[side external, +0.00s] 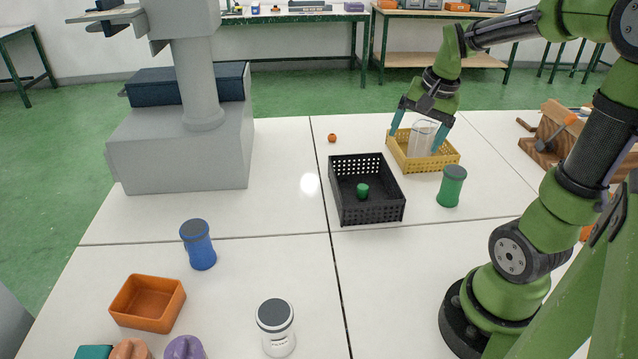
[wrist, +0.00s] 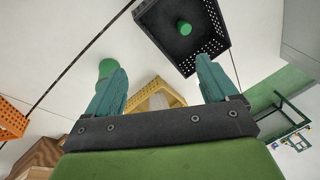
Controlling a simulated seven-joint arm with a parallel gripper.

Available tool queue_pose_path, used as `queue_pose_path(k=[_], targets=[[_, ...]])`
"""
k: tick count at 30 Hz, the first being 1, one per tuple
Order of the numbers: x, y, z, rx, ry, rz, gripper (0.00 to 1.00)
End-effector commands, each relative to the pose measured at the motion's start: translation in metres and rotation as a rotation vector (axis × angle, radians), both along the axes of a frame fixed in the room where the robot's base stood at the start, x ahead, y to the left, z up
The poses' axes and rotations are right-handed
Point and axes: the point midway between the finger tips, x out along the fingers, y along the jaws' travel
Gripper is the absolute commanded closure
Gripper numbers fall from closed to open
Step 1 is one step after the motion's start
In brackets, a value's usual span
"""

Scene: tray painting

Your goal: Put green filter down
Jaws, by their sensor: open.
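A small green piece (side external: 362,190), which may be the green filter, sits inside the black basket (side external: 372,214) at the middle of the table. It also shows in the wrist view (wrist: 184,28). My gripper (side external: 415,143) is open over the yellow basket (side external: 420,165), fingers spread. A clear container (side external: 422,139) stands in that basket and appears between the fingers in the side view. I cannot tell whether they touch it. In the wrist view, nothing is clearly held between the fingers (wrist: 160,66).
A blue lidded jar (side external: 198,245), an orange box (side external: 148,303) and a white lidded jar (side external: 276,326) are at the front left. A small orange object (side external: 332,138) lies behind the black basket. A wooden block (side external: 553,135) is at the right. The table's middle left is clear.

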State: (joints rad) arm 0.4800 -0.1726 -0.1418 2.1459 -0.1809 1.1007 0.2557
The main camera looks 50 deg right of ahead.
Motion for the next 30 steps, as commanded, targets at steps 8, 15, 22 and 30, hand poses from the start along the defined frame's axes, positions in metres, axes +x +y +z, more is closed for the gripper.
queue_pose_path(k=[8, 15, 22, 30], targets=[[-0.013, 0.162, 0.036, -0.136, -0.306, 0.639, 0.14], [-0.032, 0.201, 0.038, -0.184, -0.406, 0.828, 0.14], [-0.032, 0.202, 0.038, -0.184, -0.408, 0.832, 0.14], [-0.032, 0.201, 0.038, -0.184, -0.407, 0.829, 0.14]])
